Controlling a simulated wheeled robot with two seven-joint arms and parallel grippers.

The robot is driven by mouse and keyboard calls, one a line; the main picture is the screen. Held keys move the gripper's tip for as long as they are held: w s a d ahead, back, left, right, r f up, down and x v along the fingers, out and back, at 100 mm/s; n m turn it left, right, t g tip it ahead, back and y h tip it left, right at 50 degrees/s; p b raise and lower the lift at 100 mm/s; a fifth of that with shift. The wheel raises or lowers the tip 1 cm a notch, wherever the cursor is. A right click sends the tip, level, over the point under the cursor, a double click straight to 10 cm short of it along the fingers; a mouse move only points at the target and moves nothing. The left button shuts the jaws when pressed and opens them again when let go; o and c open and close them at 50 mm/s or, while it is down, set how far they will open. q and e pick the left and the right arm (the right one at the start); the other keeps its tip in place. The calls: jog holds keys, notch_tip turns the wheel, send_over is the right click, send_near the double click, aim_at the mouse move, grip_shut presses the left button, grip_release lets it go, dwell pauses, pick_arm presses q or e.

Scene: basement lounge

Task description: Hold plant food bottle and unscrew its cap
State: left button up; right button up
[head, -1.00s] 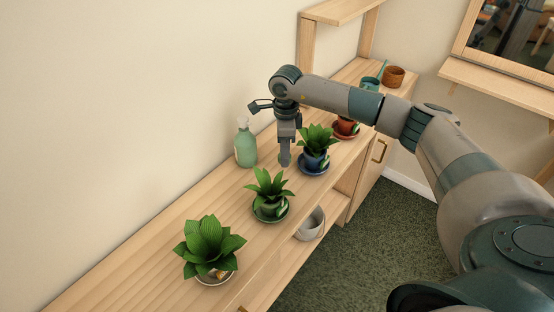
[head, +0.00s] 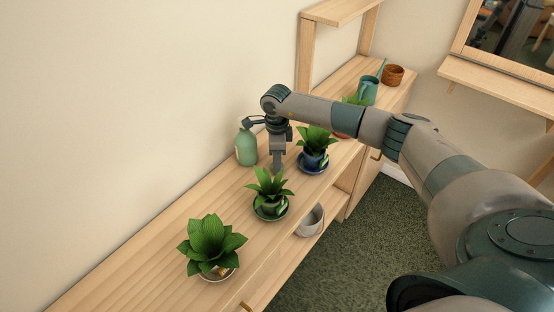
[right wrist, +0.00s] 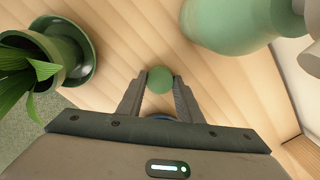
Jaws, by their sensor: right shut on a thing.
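My right gripper (head: 277,167) points down over the wooden cabinet top, between the green spray bottle and the potted plants. In the right wrist view its two fingers are shut on a small round green cap (right wrist: 160,79), seen from above. The plant food bottle's body is hidden below the cap and behind the fingers, so I cannot tell whether cap and bottle are still joined. My left gripper is not in view.
The green spray bottle (head: 246,148) stands close by, toward the wall. A plant in a green pot (head: 270,208) and one in a blue pot (head: 314,160) stand near the gripper. Another plant (head: 211,240) is nearer me. Bare wood lies along the wall at left.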

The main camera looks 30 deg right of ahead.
jog(key=shift+f, duration=0.2)
jog(key=shift+f, duration=0.1)
jog(key=o, duration=1.1)
jog(key=shift+o, duration=0.2)
jog(key=shift+r, duration=0.2)
jog(key=shift+r, duration=0.1)
